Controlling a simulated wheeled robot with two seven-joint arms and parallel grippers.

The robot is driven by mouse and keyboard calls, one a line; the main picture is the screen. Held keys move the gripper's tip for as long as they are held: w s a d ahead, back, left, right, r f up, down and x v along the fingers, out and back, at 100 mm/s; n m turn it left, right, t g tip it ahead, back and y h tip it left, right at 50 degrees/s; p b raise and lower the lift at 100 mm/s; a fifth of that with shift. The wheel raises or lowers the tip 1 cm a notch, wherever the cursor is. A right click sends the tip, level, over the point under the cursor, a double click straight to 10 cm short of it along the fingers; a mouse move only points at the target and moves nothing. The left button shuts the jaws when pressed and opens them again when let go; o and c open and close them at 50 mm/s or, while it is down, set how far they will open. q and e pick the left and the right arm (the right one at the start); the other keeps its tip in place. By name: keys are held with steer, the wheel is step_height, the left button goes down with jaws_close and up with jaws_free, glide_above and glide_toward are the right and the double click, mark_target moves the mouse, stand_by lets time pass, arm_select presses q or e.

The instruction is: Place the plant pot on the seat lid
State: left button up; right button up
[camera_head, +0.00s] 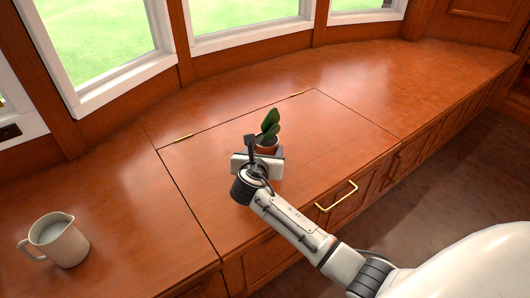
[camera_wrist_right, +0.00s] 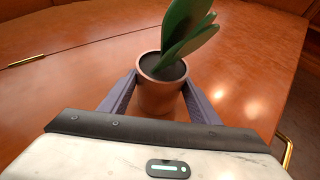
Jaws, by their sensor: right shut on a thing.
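The plant pot (camera_wrist_right: 158,98) is a small terracotta pot with dark soil and thick green leaves. In the head view the pot (camera_head: 266,146) shows just beyond my right gripper (camera_head: 262,152), which partly hides it. In the right wrist view the fingers of my right gripper (camera_wrist_right: 158,92) are shut on the pot from both sides, and it stands upright. The seat lid (camera_head: 340,135) is the wooden panel outlined by thin seams, with brass hinges at the back. The pot is over the lid; whether its base touches the lid cannot be told. My left gripper is not in view.
A white pitcher (camera_head: 58,241) stands on the bench at the left, clear of the lid. Windows line the back. The bench top to the right is bare.

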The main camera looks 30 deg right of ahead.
steer(key=shift+r, duration=0.1)
steer(key=o, duration=1.5)
steer(key=shift+c, duration=0.2)
steer(key=shift+s+a, duration=0.1)
arm_select(q)
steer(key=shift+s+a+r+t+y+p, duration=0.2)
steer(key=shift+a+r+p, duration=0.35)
steer(key=shift+p, duration=0.55)
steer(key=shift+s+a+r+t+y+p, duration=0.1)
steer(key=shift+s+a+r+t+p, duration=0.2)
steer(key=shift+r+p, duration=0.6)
arm_select(e)
steer(key=v, duration=1.1)
steer(key=shift+s+a, duration=0.25)
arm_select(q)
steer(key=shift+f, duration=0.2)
arm_select(e)
steer(key=shift+r, duration=0.1)
